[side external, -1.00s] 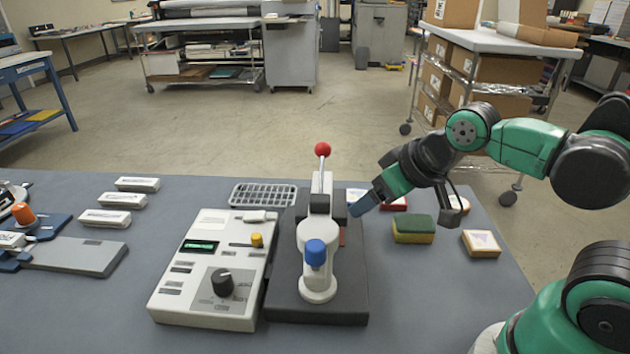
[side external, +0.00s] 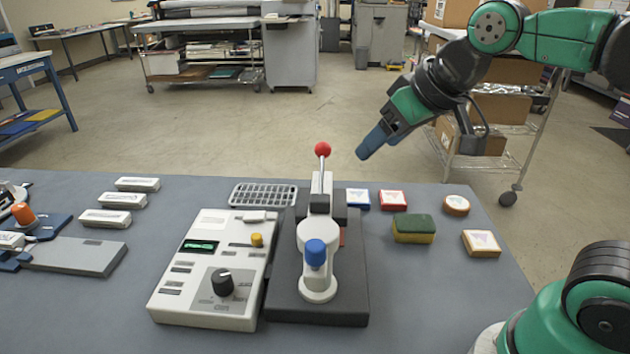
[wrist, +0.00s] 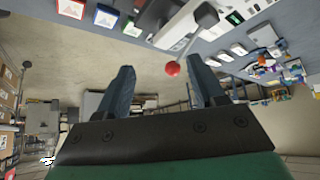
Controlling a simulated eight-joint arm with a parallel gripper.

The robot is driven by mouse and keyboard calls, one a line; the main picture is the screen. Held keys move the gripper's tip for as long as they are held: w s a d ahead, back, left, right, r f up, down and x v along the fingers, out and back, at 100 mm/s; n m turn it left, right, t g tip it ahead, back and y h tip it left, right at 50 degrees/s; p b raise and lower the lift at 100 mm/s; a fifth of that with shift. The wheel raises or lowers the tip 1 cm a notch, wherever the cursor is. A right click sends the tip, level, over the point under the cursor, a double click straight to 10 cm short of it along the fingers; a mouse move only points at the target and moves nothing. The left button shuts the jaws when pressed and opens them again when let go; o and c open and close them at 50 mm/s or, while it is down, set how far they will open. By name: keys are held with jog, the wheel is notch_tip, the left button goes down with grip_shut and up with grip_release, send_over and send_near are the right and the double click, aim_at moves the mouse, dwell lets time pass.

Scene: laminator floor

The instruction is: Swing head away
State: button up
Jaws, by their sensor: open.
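The press (side external: 318,240) stands on a dark base plate (side external: 340,300) in the side view. It has a white head with a blue knob (side external: 315,252) at the front and an upright lever with a red ball (side external: 322,149) at the back. My gripper (side external: 366,150) is in the air to the right of the red ball, apart from the press. In the wrist view my gripper (wrist: 160,88) is open with nothing between its fingers. The red ball (wrist: 172,68) shows beyond the gap, nearer the right finger.
A control box (side external: 215,265) with a black dial sits left of the press. A grey rack (side external: 263,195) lies behind it. Blue, red and tan square pieces (side external: 392,200) and a green-yellow sponge (side external: 413,228) lie to the right. White blocks (side external: 112,200) are at the left.

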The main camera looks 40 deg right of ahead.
notch_tip(320, 180, up, 5)
jog(key=n+g, duration=0.7)
jog(key=n, duration=1.1)
send_over(316, 245)
notch_tip(316, 245, down, 4)
jog(key=shift+f, duration=3.6)
grip_shut()
